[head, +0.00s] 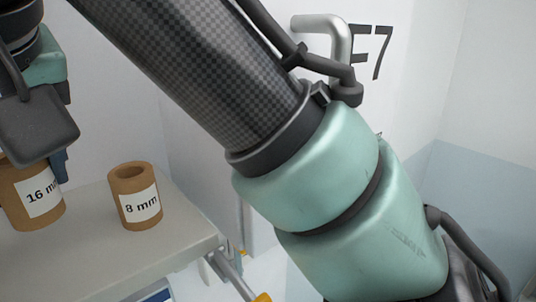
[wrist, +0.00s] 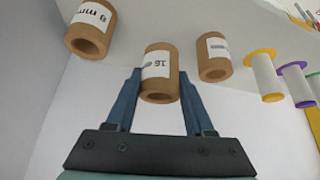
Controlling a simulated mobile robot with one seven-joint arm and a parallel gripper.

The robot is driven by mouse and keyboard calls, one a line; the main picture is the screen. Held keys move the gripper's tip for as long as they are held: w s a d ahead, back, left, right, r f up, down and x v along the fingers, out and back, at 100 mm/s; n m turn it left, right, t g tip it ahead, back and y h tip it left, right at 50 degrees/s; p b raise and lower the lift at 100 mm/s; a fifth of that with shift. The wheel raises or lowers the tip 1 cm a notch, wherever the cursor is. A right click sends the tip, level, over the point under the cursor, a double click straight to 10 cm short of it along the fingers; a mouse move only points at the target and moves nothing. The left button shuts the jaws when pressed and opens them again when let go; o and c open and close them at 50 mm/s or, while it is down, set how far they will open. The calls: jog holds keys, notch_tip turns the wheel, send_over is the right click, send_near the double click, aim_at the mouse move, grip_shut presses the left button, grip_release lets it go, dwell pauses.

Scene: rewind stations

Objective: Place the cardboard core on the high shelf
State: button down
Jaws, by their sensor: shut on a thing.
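The 16 mm cardboard core (head: 21,178) is a brown tube with a white label, at the left of the head view. It is upright at the grey shelf top (head: 95,262), and I cannot tell whether its base touches. My gripper (wrist: 160,88) is shut on this core, which shows between the two blue fingers in the wrist view (wrist: 158,62). In the head view my gripper covers the core's upper part.
An 8 mm core (head: 135,207) stands on the shelf to the right, also seen in the wrist view (wrist: 89,42). Another labelled core (wrist: 213,72) and several white spools with coloured flanges (wrist: 264,76) are on the wrist view's right. A bent metal pipe (head: 335,38) is behind my arm.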

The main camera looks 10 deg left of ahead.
aim_at(30, 196)
notch_tip(30, 196, down, 4)
jog(key=shift+s+d+r+p, duration=0.1)
jog(key=shift+p, duration=0.4)
jog(key=shift+f, duration=0.25)
jog(key=shift+c, duration=1.4)
grip_release()
jog(key=shift+r, duration=0.1)
jog(key=shift+r, duration=0.1)
jog(key=shift+r, duration=0.25)
jog(key=b+v, duration=0.2)
jog(key=v, duration=0.9)
jog(key=shift+r+b, duration=0.25)
jog(key=shift+b, duration=0.1)
